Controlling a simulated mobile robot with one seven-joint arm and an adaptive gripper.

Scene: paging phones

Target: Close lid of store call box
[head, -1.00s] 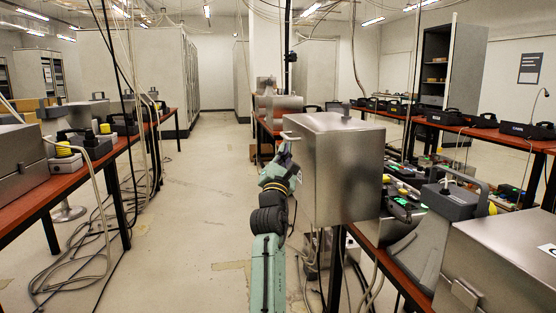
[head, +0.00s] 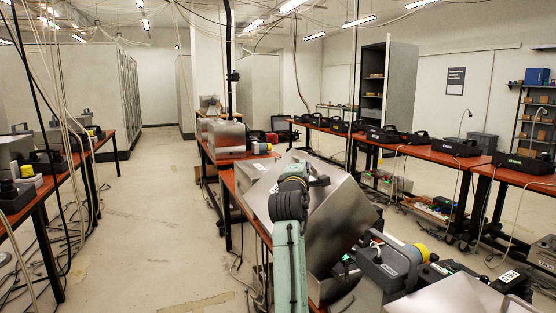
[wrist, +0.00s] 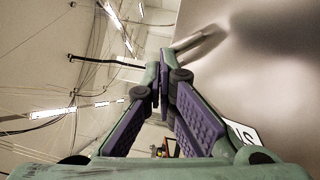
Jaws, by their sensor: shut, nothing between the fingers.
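A large brushed-metal lid (head: 345,228) stands tilted beside my arm in the head view, over the near part of the middle bench. It appears to belong to the call box; the box body is largely hidden, and I cannot read its name. In the wrist view the lid's broad metal face (wrist: 265,65) fills the right side, with a bar handle (wrist: 200,38) near its edge and a partly hidden white label (wrist: 243,133). My gripper (wrist: 160,72) is shut and empty, its fingertips close to the handle; contact is unclear. In the head view my arm hides the fingers.
Corded desk units with yellow parts (head: 388,262) stand right of the lid. Another metal box surface (head: 455,298) is at the bottom right. A long red bench (head: 420,151) with black phones runs along the right. The aisle floor (head: 165,220) on the left is open.

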